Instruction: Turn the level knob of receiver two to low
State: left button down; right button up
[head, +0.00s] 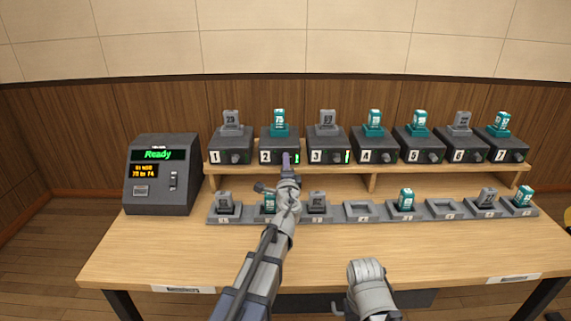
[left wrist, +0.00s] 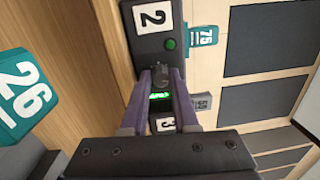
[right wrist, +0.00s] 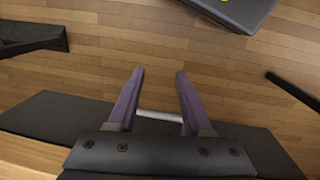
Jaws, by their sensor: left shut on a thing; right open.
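Receiver two (head: 267,144) is a dark box on the raised wooden shelf, with a white "2" label and a teal pack numbered 75 (head: 279,121) on top. Its level knob (left wrist: 160,73) is a small dark knob, seen in the left wrist view between the fingertips. Beside it are a round green button (left wrist: 170,44) and a green-lit meter (left wrist: 160,96). My left gripper (head: 287,158) is shut on the knob; the fingers hide part of it. My right gripper (right wrist: 159,72) is open and empty, over the floor in its wrist view.
Receiver three (head: 325,145) stands close on the right, its meter lit. More numbered receivers continue along the shelf (head: 450,171). A row of grey docks (head: 362,212) holds several packs in front. A console (head: 160,177) reading "Ready" stands left. The front tabletop (head: 450,255) is clear.

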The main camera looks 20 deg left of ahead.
pick_arm(q)
jog(key=shift+d+n+g+h+p, duration=0.2)
jog(key=shift+n+p, duration=0.45)
jog(key=shift+n, duration=6.85)
jog(key=shift+n+g+h+p, duration=0.25)
jog(key=shift+n+p, duration=0.4)
jog(key=shift+n, duration=6.85)
jog(key=c, duration=0.7)
grip_release()
